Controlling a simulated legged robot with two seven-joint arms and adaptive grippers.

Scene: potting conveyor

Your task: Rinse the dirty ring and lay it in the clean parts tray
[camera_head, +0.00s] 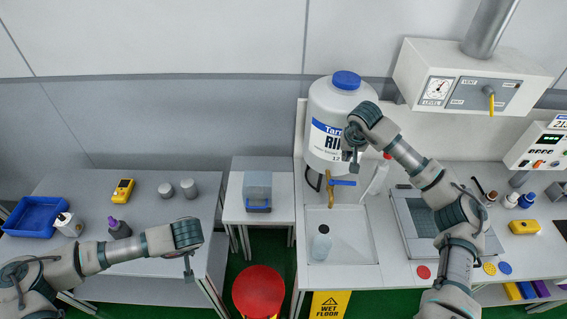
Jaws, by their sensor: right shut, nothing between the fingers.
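I cannot make out the dirty ring in this view. A blue open tray (35,214) sits at the far left of the left table; I cannot read any label on it. A large white rinse tank (325,105) with a blue cap stands above the sink (345,250). Its brass tap (330,188) has a blue lever (343,183). My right gripper (352,158) is shut and empty, in front of the tank and above the tap. My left gripper (189,274) points down near the left table's right edge; its finger gap does not show.
A clear bottle (321,243) stands in the sink. A red stool (258,291) and a yellow wet floor sign (329,305) are in front. Small bottles and a yellow meter (123,190) occupy the left table.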

